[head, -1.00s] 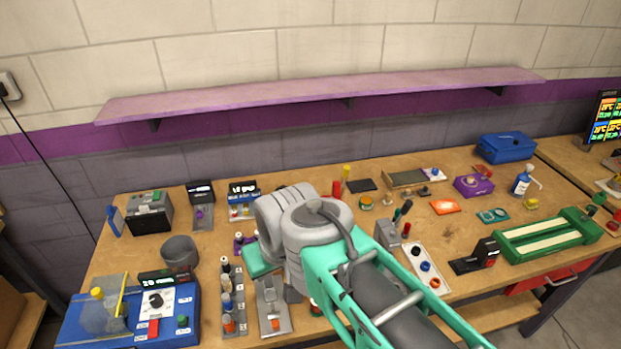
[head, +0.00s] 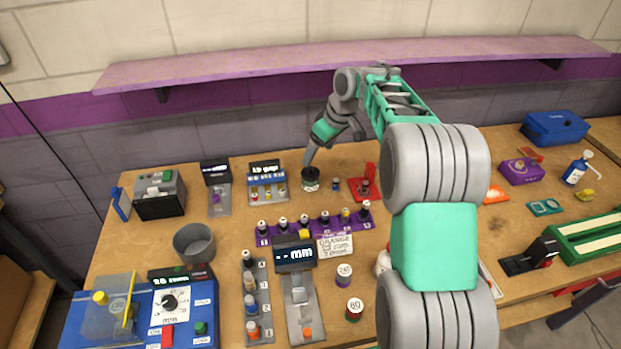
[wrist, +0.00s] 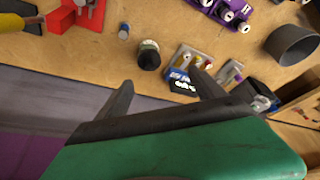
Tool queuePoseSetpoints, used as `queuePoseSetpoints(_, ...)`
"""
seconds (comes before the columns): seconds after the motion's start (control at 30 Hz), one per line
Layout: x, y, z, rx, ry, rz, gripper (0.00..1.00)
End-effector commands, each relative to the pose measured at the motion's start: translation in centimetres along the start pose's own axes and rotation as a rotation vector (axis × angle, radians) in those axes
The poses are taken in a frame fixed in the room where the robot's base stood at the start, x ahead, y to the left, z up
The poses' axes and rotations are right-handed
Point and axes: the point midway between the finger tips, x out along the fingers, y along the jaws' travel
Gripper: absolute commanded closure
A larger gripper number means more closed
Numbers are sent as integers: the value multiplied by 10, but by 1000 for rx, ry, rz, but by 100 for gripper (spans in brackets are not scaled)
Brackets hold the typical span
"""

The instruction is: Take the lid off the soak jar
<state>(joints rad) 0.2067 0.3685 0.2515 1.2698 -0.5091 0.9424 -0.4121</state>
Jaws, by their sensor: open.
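The soak jar (head: 310,180) is small and round, with a dark lid on top and a pale, greenish body. It stands on the bench near the back, right of a small display unit. In the wrist view the soak jar (wrist: 148,46) shows beyond the fingertips and between their lines, with its dark lid (wrist: 149,61) facing me. My gripper (wrist: 164,84) is open and empty. In the head view my gripper (head: 308,160) points down just above the jar; whether a finger touches the lid is too small to tell.
A display unit with small vials (head: 266,182) stands close left of the jar. A small blue-capped item (head: 336,184) and a red stand (head: 366,182) are close right. A purple rack (head: 315,226) lies in front. A shelf (head: 250,68) hangs on the wall above.

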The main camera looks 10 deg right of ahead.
Motion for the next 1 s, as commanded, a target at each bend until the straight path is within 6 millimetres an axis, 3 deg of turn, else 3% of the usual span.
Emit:
queuePoseSetpoints(0.03, 24, 13, 1, -34, 1, -16, 22)
queuePoseSetpoints(0.1, 41, 24, 0, -79, 8, -31, 22)
queuePoseSetpoints(0.47, 89, 28, -4, -114, 12, -44, 22)
queuePoseSetpoints(0.63, 120, 28, -4, -112, 11, -43, 22)
queuePoseSetpoints(0.9, 130, 28, -4, -113, 14, -40, 22)
queuePoseSetpoints(1.0, 130, 28, -4, -113, 14, -40, 28)
